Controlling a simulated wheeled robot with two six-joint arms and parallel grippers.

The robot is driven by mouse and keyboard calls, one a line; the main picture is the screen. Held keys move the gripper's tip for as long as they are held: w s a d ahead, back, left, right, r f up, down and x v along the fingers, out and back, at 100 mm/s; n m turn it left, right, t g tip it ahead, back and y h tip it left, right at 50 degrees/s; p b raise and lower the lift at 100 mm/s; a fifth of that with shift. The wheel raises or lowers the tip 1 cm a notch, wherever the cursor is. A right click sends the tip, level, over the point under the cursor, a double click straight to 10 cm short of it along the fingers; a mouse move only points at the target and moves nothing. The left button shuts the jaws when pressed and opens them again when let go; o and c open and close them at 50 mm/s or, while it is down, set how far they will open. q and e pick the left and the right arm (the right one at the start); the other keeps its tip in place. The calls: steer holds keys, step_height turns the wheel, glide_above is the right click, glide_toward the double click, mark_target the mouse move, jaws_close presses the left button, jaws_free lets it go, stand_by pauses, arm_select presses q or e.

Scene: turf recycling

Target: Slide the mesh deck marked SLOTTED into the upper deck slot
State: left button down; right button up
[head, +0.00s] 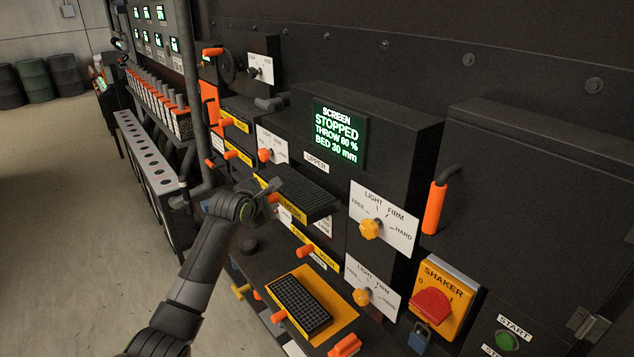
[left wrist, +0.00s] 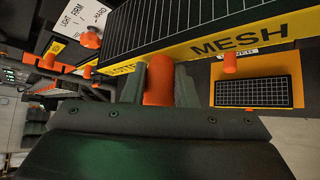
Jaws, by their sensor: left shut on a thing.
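The slatted dark mesh deck (head: 300,190) has a yellow front strip. It sticks out of the machine front below the UPPER label (head: 316,162); its back edge is at the machine, and I cannot tell how deep it sits. In the left wrist view its strip (left wrist: 232,40) reads MESH, with the first word mostly hidden behind the finger. My left gripper (head: 266,198) is shut on the deck's orange handle (left wrist: 158,82), which shows between the fingers in the left wrist view. My right gripper is not in view.
Below is another yellow deck front with an orange handle (head: 305,251). A gridded deck (head: 301,304) lies on a yellow pad (head: 341,316) on the shelf. Dials with orange knobs (head: 371,229), an orange door handle (head: 434,207) and a red shaker switch (head: 431,306) stand right. The screen (head: 338,135) reads STOPPED.

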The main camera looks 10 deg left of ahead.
arm_select(q)
steer(key=shift+w+d+r, duration=0.15)
steer(key=shift+w+d, duration=0.25)
steer(key=shift+w, duration=0.1)
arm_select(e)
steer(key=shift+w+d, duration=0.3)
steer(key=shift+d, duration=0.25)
arm_select(q)
steer(key=shift+s+a, duration=0.1)
steer(key=shift+s, duration=0.05)
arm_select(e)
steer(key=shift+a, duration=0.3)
arm_select(q)
steer(key=shift+r, duration=0.1)
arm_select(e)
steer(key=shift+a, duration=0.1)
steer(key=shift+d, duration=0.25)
